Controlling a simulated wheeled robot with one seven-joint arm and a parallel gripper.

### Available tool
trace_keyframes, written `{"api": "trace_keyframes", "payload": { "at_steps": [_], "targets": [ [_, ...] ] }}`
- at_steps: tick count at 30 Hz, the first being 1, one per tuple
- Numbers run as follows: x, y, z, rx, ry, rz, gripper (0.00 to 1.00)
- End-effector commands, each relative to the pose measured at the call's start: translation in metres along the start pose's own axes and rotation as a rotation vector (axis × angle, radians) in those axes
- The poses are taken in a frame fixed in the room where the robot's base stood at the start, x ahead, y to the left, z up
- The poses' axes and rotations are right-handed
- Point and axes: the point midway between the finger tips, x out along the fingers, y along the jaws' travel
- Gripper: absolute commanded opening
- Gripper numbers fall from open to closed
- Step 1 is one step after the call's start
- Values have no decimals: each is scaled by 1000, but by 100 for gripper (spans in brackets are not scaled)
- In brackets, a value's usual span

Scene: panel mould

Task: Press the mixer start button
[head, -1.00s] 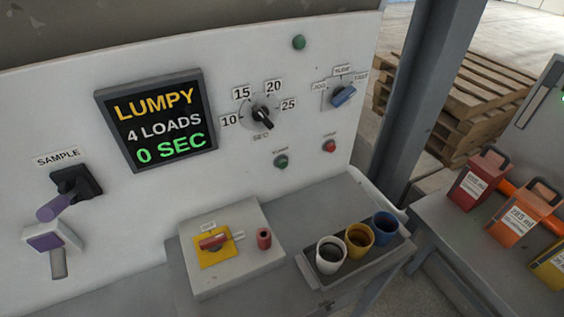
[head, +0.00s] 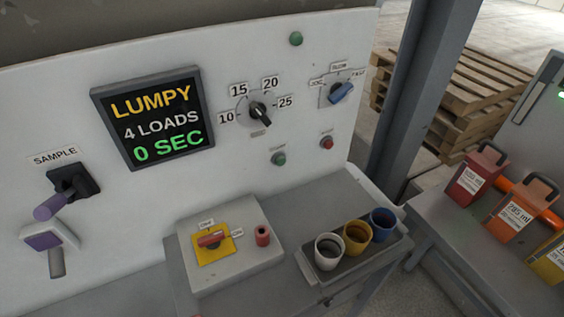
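A green push button (head: 279,159) with a small label above it sits low on the white panel (head: 60,110); the label is too blurred to read surely. A red button (head: 327,142) is to its right, also with a small label. A larger green round piece (head: 296,39) is near the panel's top edge, with no label that I can see. The display (head: 153,118) reads "LUMPY", "4 LOADS", "0 SEC". My gripper is not in view.
A black dial (head: 259,113) and a blue selector (head: 341,93) are above the buttons. Below stand a grey box with a yellow-backed red switch (head: 212,243) and a tray (head: 321,276) of cups. A purple-handled sample lever (head: 56,205) is at left.

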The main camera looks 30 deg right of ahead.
Motion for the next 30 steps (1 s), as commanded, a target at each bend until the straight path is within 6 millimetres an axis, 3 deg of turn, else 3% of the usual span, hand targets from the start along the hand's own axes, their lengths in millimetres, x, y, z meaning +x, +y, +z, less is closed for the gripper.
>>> {"api": "trace_keyframes", "payload": {
  "at_steps": [1, 4, 30],
  "targets": [
    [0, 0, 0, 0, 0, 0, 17],
    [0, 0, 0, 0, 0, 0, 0],
    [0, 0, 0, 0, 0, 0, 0]
  ]
}}
